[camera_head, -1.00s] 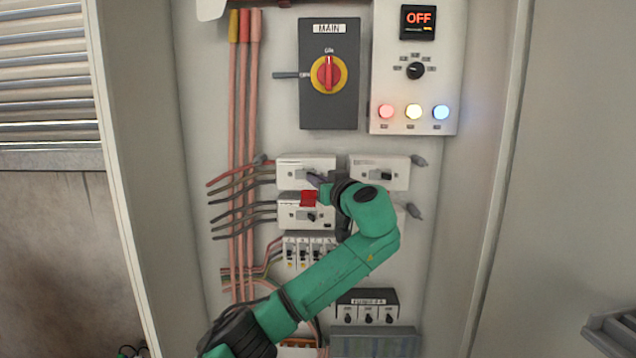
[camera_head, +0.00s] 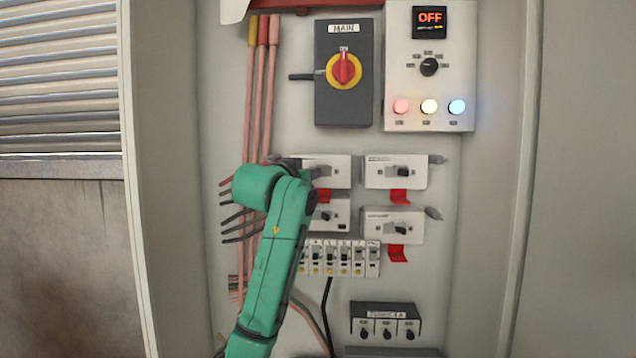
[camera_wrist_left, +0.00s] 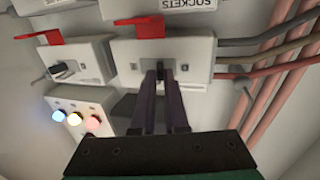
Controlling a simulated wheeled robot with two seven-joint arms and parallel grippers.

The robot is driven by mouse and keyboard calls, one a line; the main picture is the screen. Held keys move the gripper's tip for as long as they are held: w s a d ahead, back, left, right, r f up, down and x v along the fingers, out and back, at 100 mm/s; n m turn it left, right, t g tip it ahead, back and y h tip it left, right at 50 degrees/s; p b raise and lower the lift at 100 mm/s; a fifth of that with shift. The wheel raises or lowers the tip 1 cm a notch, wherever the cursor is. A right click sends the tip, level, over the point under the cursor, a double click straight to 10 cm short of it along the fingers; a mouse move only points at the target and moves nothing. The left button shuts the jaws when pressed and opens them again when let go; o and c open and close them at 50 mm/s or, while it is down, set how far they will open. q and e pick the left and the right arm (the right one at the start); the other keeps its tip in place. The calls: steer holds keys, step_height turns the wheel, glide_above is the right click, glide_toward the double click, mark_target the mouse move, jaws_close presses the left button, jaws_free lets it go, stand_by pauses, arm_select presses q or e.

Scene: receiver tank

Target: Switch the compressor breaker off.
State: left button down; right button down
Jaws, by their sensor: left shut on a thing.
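Two rows of white breakers sit on the panel. The upper-left breaker (camera_head: 341,167) has a red flap (camera_head: 324,195) below it; its small dark handle (camera_wrist_left: 157,70) shows between my fingers in the left wrist view. My left gripper (camera_wrist_left: 160,76) is shut on this handle, its fingers largely hiding it. In the head view my green left arm covers the breaker's left end. The lower-left breaker (camera_head: 336,217) carries a label (camera_wrist_left: 195,5) reading SOCKETS in the left wrist view. I cannot read which breaker is the compressor's. My right gripper is not in view.
The upper-right breaker (camera_head: 378,172) and lower-right breaker (camera_head: 378,225) stand beside. Above are the MAIN switch (camera_head: 330,100) and a control panel (camera_head: 455,90) showing OFF. Small breakers (camera_head: 345,257) lie below. Pink cables (camera_head: 259,120) run vertically at the left.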

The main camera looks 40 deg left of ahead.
arm_select(q)
steer(key=shift+s+a+r+m+t+h, duration=0.1)
steer(key=shift+a+m+t+h, duration=0.15)
steer(key=shift+m+h, duration=0.3)
steer(key=shift+s+a+f+m+t+h, duration=0.15)
steer(key=shift+a+m+h, duration=0.15)
steer(key=shift+h, duration=0.5)
steer(key=shift+a+r+m+t+h, duration=0.2)
steer(key=shift+m+h, duration=0.25)
steer(key=shift+h, duration=0.2)
steer(key=c, duration=0.9)
jaws_free()
steer(key=shift+c, duration=0.2)
steer(key=s+d+b, duration=0.2)
steer(key=s+b, duration=0.3)
steer(key=s, duration=0.9)
steer(key=shift+s, duration=0.2)
